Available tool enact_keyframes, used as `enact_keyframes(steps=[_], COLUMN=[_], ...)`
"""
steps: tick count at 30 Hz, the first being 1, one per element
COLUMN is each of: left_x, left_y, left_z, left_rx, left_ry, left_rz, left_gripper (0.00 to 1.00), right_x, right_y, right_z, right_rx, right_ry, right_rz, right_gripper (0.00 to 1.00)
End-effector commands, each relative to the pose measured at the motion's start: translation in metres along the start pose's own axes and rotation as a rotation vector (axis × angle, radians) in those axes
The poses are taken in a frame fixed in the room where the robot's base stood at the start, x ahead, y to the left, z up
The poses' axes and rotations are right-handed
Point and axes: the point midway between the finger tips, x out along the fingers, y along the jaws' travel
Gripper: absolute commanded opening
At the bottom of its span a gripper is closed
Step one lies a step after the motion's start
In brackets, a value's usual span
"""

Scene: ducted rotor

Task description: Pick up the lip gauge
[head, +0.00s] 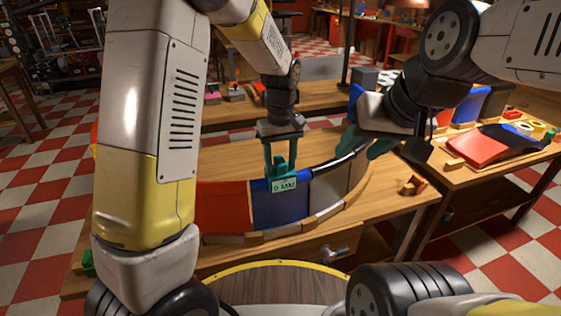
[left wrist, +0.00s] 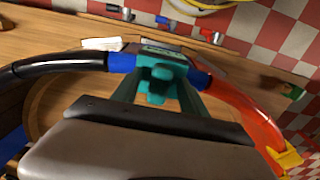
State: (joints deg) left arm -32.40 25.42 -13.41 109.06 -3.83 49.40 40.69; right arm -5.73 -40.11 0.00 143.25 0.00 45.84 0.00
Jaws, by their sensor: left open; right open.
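The lip gauge (head: 284,181), a teal piece with a pale "0 MM" label, sits astride the duct's rim at its blue section (head: 282,206). It shows in the left wrist view (left wrist: 160,72) on the blue rim. My left gripper (head: 283,168) points down over the gauge; its teal fingers are open, one on each side of the gauge's upper part. Whether they touch it I cannot tell. My right gripper (head: 368,142) is open by the right part of the duct's rim; its teal fingers are partly hidden.
The curved duct has a red section (head: 222,207) and a black rim strip (head: 342,158). It stands on a wooden table (head: 395,210) with small orange blocks (head: 413,185) to its right. A side table at right holds red and black panels (head: 490,143) and tape rolls (head: 528,127).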

Motion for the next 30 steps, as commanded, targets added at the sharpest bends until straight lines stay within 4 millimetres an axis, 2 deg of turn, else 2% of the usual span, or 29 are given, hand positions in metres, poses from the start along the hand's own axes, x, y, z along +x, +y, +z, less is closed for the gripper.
enact_keyframes(steps=[2, 10, 23, 30], left_x=[0.000, -0.001, -0.004, -0.029], left_y=[0.000, 0.000, 0.001, 0.001], left_z=[0.000, 0.000, 0.000, 0.000], left_rx=[0.000, 0.000, 0.000, 0.001], left_ry=[0.000, 0.000, 0.002, 0.003], left_rz=[0.000, 0.001, 0.002, 0.004], left_gripper=[0.51, 0.00, 0.00, 0.00], right_x=[0.000, 0.000, 0.000, 0.000], right_y=[0.000, 0.000, 0.000, 0.000], right_z=[0.000, 0.000, 0.000, 0.000], right_rx=[0.000, 0.000, 0.000, 0.000], right_ry=[0.000, 0.000, 0.000, 0.000], right_rz=[0.000, 0.000, 0.000, 0.000], right_gripper=[0.47, 0.47, 0.47, 0.47])
